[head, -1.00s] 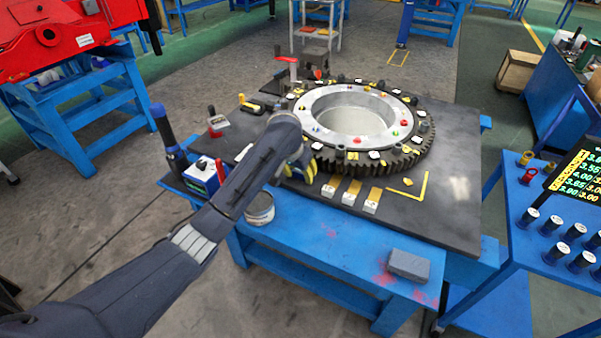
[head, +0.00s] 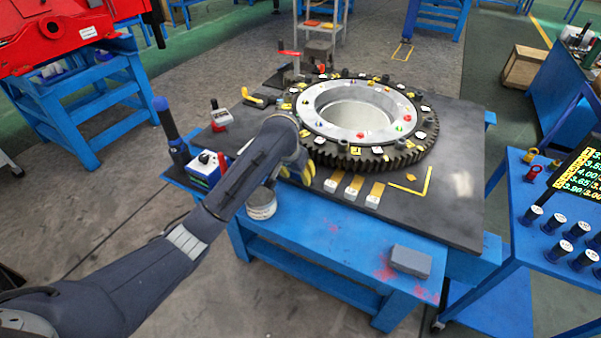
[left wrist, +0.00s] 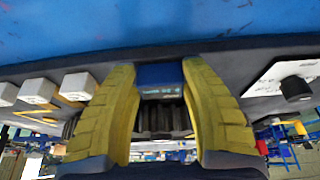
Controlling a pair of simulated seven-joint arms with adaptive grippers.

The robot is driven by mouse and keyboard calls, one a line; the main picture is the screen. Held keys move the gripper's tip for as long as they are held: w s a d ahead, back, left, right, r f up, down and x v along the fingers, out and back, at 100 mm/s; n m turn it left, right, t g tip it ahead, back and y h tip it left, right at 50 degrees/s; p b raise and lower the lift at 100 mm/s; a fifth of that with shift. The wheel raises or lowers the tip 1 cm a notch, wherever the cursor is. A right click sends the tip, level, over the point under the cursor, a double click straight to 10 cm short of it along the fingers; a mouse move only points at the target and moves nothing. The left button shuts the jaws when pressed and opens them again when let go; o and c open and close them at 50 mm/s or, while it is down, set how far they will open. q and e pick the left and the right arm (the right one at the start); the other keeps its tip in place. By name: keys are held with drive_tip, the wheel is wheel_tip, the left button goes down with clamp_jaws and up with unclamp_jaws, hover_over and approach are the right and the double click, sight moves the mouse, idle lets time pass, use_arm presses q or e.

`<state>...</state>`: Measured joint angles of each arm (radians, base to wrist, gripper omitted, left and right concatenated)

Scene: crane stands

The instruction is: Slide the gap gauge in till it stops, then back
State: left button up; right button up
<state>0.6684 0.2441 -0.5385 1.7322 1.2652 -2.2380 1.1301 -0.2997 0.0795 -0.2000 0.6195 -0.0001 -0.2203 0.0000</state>
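My left gripper (head: 298,170) is low at the near left side of the toothed ring (head: 408,158), beside its teeth. In the left wrist view, its two yellow fingers (left wrist: 160,82) are closed against the sides of a blue block with small print, which looks like the gap gauge (left wrist: 160,74). Dark upright gear teeth (left wrist: 160,122) show right behind the block between the fingers. I cannot tell whether the gauge touches the teeth or how deep it sits. In the head view the gauge is hidden by the hand. My right gripper is not in view.
Several white-ended blocks (head: 352,190) lie in a row right of the gripper. A yellow corner mark (head: 418,185) is beyond them. A tin (head: 262,204) stands below the forearm. A blue-and-white box (head: 205,168) is at left. A grey block (head: 410,261) lies near the front edge.

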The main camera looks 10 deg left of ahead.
use_arm(q)
drive_tip(key=o, duration=0.5)
drive_tip(key=shift+c, duration=0.2)
drive_tip(key=shift+s, duration=0.1)
drive_tip(key=v, duration=1.2)
drive_tip(key=shift+a, duration=0.15)
